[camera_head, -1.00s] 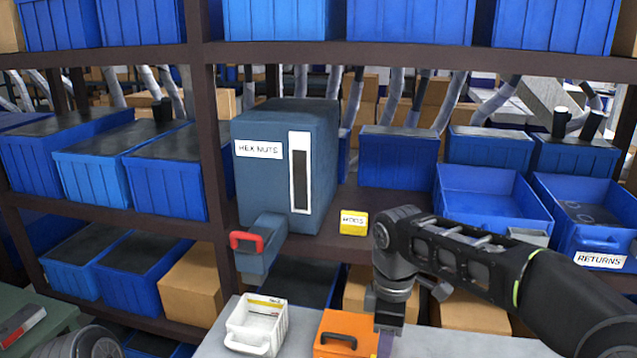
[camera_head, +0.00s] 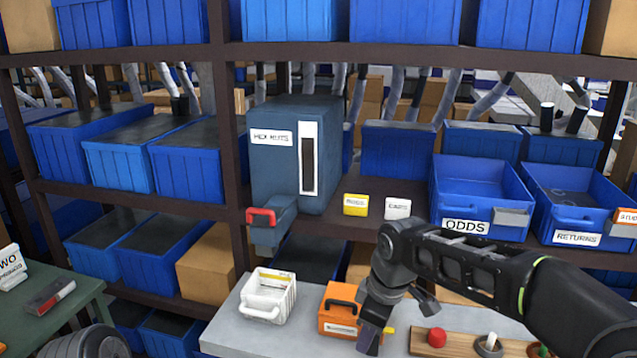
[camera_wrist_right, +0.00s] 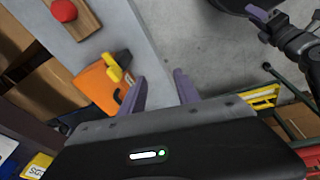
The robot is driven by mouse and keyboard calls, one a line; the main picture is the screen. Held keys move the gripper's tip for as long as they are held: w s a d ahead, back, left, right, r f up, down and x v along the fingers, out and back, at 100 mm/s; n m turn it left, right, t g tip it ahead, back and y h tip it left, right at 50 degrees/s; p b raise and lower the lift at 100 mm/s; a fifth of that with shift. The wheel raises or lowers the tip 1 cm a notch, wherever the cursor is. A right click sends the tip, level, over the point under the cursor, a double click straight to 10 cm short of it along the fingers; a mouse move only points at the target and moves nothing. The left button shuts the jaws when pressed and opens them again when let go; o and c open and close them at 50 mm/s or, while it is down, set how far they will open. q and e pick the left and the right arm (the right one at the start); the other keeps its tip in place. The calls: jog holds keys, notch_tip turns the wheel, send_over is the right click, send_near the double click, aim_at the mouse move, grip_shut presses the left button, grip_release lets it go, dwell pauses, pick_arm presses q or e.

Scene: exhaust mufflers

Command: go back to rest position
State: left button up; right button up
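My right gripper (camera_head: 370,340) hangs over the front of the grey worktop (camera_head: 225,325), just right of the orange bin (camera_head: 338,312). In the right wrist view my right gripper (camera_wrist_right: 160,90) has its two purple fingers apart with nothing between them. The orange bin (camera_wrist_right: 100,85) lies beyond the left finger there, with a yellow part by it. My left gripper is out of the head view. A dark arm with purple finger-like parts (camera_wrist_right: 264,28), likely my left gripper, shows at the wrist view's upper right, too partial to tell its opening.
A white bin (camera_head: 268,296) stands left of the orange bin. A wooden board (camera_head: 460,345) with a red knob (camera_head: 437,337) lies right of my gripper. The blue-grey hex nuts dispenser (camera_head: 292,155) and the blue ODDS bin (camera_head: 480,195) stand on the shelf behind.

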jog(key=s+a+f+m+t+y, duration=0.15)
jog(key=a+f+m, duration=0.25)
jog(key=f, duration=0.7)
jog(key=s+a+f+m+y, duration=0.2)
jog(key=s+a+f+m, duration=0.15)
jog(key=f, duration=0.65)
jog(key=s+d+f+m+g, duration=0.1)
jog(key=s+d+f+m, duration=0.1)
jog(key=s+f, duration=0.6)
jog(key=s+d+f+m+g, duration=0.2)
jog(key=s+f+m, duration=0.3)
jog(key=s, duration=0.9)
notch_tip(320, 180, down, 3)
jog(key=shift+s+d+f+h, duration=0.15)
jog(key=shift+d+h, duration=0.2)
jog(key=shift+d, duration=0.2)
